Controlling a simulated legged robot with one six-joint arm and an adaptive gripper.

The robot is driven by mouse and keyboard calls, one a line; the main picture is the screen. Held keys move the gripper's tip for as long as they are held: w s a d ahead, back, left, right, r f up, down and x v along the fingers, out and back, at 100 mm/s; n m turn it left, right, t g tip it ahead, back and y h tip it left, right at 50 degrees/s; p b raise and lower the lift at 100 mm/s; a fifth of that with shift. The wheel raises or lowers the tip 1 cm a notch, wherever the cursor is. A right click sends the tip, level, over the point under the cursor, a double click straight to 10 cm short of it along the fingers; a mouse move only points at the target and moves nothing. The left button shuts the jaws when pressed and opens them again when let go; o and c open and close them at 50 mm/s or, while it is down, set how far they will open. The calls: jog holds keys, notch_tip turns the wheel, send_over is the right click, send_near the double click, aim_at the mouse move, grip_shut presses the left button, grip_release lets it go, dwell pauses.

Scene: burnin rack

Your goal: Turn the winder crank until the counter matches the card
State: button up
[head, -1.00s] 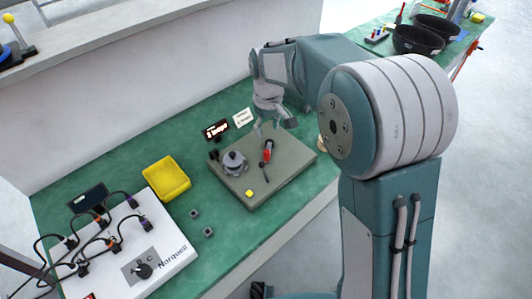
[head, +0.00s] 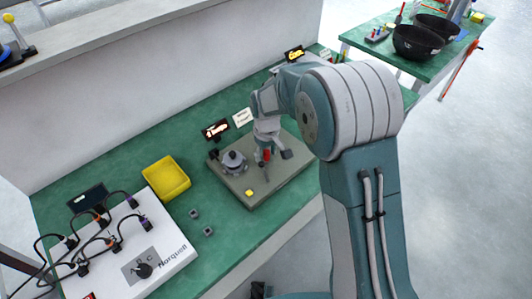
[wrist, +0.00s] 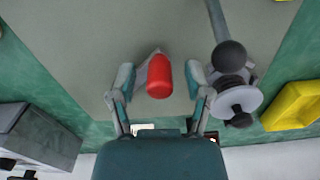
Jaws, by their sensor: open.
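The winder stands on a grey base plate (head: 258,197) on the green bench, with a grey spool (head: 234,162) on its left part. The crank's red grip (head: 267,155) is partly covered by my gripper (head: 265,151) in the head view. In the wrist view, the red grip (wrist: 159,76) sits between the two open fingers of my gripper (wrist: 159,88), with gaps on both sides. The spool (wrist: 238,97) is to its right. The dark counter display (head: 215,130) and the white card (head: 243,117) stand behind the plate; their figures are too small to read.
A yellow bin (head: 166,180) and two small grey cubes (head: 208,231) lie left of the plate. A white panel (head: 150,240) with cables is at front left. A yellow button (head: 249,193) is on the plate. A wall runs behind the bench.

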grip_shut()
jog(key=shift+w+a+m, duration=0.1)
jog(key=shift+a+m, duration=0.65)
jog(key=shift+m, duration=0.35)
jog(key=m, duration=0.1)
jog(key=a+m, duration=0.1)
jog(key=shift+w+a+m, duration=0.25)
jog(key=shift+w+m, duration=0.05)
jog(key=shift+w+a+m, duration=0.45)
jog(key=shift+a+m, duration=0.1)
jog(key=shift+m, duration=0.6)
jog(key=shift+w+a+m, duration=0.45)
jog(key=shift+a+m, duration=0.1)
jog(key=shift+m, duration=0.6)
jog(key=shift+f, duration=0.1)
